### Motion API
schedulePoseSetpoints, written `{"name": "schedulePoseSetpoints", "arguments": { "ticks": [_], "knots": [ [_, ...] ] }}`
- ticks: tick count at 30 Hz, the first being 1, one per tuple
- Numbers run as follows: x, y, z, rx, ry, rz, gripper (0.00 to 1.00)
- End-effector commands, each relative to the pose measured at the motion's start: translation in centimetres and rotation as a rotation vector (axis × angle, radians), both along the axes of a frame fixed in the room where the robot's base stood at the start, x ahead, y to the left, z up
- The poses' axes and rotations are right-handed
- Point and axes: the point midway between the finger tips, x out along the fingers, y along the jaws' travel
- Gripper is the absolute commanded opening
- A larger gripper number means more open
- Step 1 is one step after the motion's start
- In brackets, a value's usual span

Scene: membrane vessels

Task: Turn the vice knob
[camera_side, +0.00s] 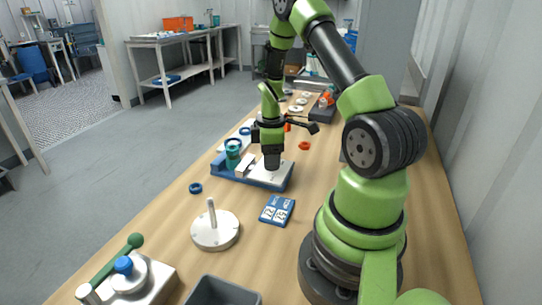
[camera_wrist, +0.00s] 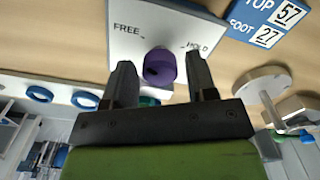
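The vice knob (camera_wrist: 158,66) is purple and sits on a white plate (camera_wrist: 125,45) marked FREE on the left and HOLD on the right. In the wrist view my gripper (camera_wrist: 160,62) is open, with one finger on each side of the knob and a visible gap to both. In the side view my gripper (camera_side: 272,164) points down over the vice's white top, and it hides the knob there. The vice (camera_side: 226,172) has a blue base and stands on the wooden bench. A teal cylinder (camera_side: 232,150) stands at its left end.
A blue number card (camera_side: 277,210) lies in front of the vice; the wrist view shows TOP 57 and FOOT 27 on it (camera_wrist: 268,24). A white disc with a post (camera_side: 215,233), a blue ring (camera_side: 195,188) and an orange ring (camera_side: 304,146) are nearby. Bare bench lies between them.

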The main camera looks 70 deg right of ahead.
Motion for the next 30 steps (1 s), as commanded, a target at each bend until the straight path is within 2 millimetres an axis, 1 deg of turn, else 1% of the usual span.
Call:
{"name": "schedulePoseSetpoints", "arguments": {
  "ticks": [1, 2, 3, 5, 11, 17, 23, 30],
  "knots": [
    [0.0, 0.0, 0.02, 0.0, 0.0, 0.0, 0.4],
    [0.0, 0.0, 0.02, 0.0, 0.0, 0.0, 0.34],
    [0.0, 0.0, 0.02, 0.0, 0.0, 0.0, 0.24],
    [0.0, 0.0, 0.02, 0.0, 0.0, 0.0, 0.12],
    [0.0, 0.0, 0.04, 0.0, 0.0, -0.007, 0.12],
    [-0.01, -0.02, 0.04, 0.0, 0.001, -0.062, 0.12],
    [-0.03, -0.03, 0.04, -0.001, 0.001, -0.192, 0.12],
    [-0.05, -0.04, 0.05, -0.001, 0.001, -0.413, 0.12]
  ]
}}
